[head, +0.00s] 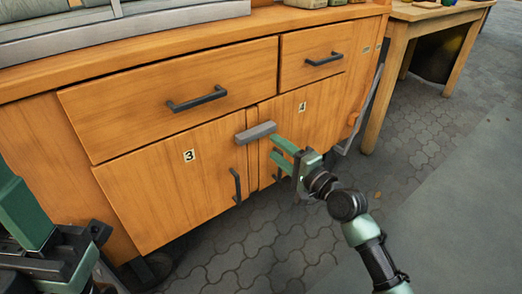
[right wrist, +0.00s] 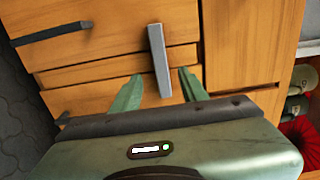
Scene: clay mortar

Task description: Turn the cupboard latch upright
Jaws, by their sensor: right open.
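The cupboard latch (head: 256,132) is a grey bar lying nearly level across the top of the gap between two cupboard doors, numbered 3 (head: 188,156) and 4 (head: 302,107). My right gripper (head: 272,147) is open and empty, just right of and below the latch, its green fingers pointing at the door fronts. In the right wrist view the latch (right wrist: 159,60) appears as a long bar lined up between the two spread fingertips (right wrist: 160,84). I see no contact. Green and black parts of my left arm show at the lower left; its fingers do not show.
Dark door handles (head: 237,187) hang below the latch; the right one is partly behind my right gripper. Drawers with dark handles (head: 197,98) sit above. A wooden table (head: 425,12) stands at the back right. The paved floor (head: 440,130) at right is open.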

